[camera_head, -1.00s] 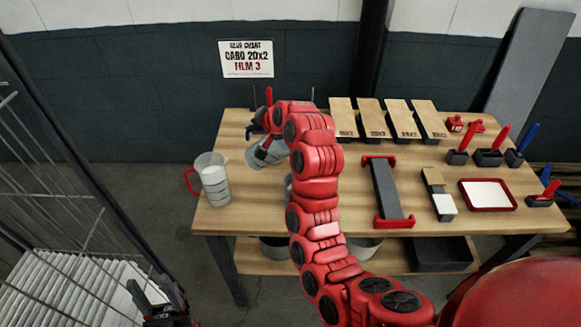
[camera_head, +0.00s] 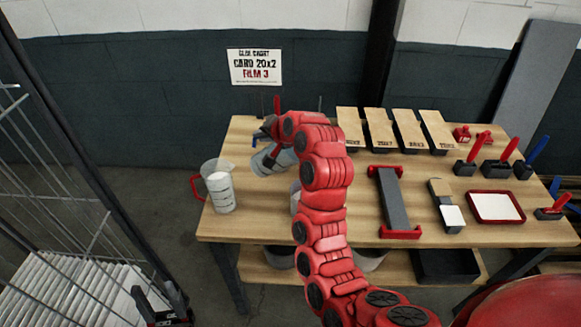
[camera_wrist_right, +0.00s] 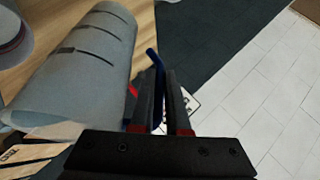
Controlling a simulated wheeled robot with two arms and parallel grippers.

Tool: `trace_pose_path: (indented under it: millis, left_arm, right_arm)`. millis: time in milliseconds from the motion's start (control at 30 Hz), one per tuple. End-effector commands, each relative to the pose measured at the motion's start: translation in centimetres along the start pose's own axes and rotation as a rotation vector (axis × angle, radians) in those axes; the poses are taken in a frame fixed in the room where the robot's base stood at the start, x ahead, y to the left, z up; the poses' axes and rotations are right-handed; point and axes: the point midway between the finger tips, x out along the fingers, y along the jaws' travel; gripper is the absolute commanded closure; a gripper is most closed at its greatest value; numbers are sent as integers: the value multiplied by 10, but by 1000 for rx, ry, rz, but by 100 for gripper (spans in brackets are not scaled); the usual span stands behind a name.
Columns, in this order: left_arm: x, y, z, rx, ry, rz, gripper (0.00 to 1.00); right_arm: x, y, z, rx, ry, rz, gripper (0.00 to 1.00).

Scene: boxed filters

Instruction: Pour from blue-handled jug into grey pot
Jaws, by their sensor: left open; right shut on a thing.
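The blue-handled jug (camera_head: 271,160) is a translucent grey measuring jug, held tilted above the back left of the table. My right gripper (camera_wrist_right: 157,108) is shut on its blue handle (camera_wrist_right: 156,75); in the right wrist view the jug (camera_wrist_right: 90,60) lies tilted on the left with dark marks on its side. In the head view my right arm hides part of it. A pale grey vessel (camera_head: 295,196), perhaps the grey pot, shows partly behind my arm. A grey rim also shows at the upper left in the wrist view (camera_wrist_right: 12,40). My left gripper (camera_head: 160,308) is open, low at the left, away from the table.
A red-handled jug (camera_head: 220,190) with white contents stands at the table's left edge. Several wooden-topped boxes (camera_head: 380,130), a red-ended grey fixture (camera_head: 392,200), a red tray (camera_head: 472,216) and handled tools lie to the right. A wire cage (camera_head: 50,190) stands left.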

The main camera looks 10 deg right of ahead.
Motion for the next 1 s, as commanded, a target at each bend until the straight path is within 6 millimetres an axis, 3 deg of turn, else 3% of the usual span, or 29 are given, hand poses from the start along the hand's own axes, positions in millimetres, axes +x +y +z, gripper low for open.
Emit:
trace_pose_path:
  millis: [1000]
  left_arm:
    - [-5, 0, 1, 0, 0, 0, 50]
  right_arm:
    - [-1, 0, -1, 10, 8, -28, 100]
